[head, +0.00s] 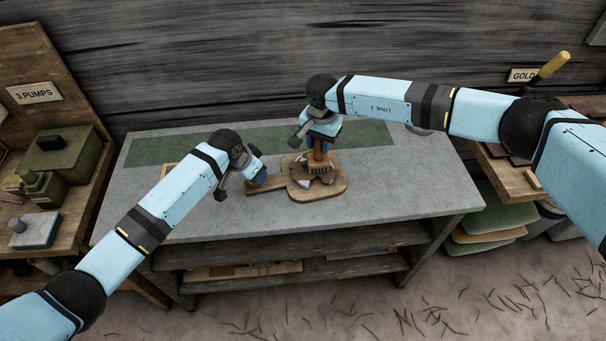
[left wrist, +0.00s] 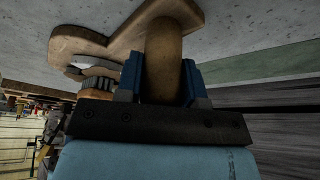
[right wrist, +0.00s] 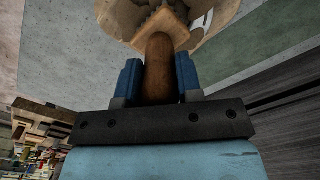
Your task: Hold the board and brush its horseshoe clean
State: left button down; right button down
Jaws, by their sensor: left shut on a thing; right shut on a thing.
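The wooden board (head: 336,190) lies on the grey tabletop, its handle (head: 264,188) pointing left. My left gripper (head: 258,179) is shut on that handle, and the handle shows between the blue fingers in the left wrist view (left wrist: 165,60). The horseshoe (head: 328,177) sits on the board, partly hidden by the brush. My right gripper (head: 320,144) is shut on the upright wooden handle of the brush (head: 319,158), above the board. The brush handle also shows between the fingers in the right wrist view (right wrist: 158,68). Whether the bristles touch the horseshoe is hard to tell.
A green mat strip (head: 190,147) runs along the back of the table (head: 400,195). The table's front right is clear. A shelf with green boxes (head: 60,155) stands at the left. Another shelf (head: 510,175) stands at the right, under a yellow-handled tool (head: 553,64).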

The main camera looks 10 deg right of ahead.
pick_arm(q)
jog(key=shift+f, duration=0.1)
pick_arm(e)
jog(key=shift+d+f, duration=0.1)
jog(key=shift+d, duration=0.15)
jog(key=d, duration=0.2)
jog(key=shift+w+d, duration=0.15)
jog(key=shift+d, duration=0.15)
dwell(0.3)
jog(key=shift+s+a, duration=0.2)
jog(key=shift+a, duration=1.3)
jog(key=shift+f, duration=0.1)
jog(key=shift+s+a, duration=0.2)
jog(key=shift+a, duration=0.6)
jog(key=shift+s+a, duration=0.1)
jog(key=shift+a, duration=0.6)
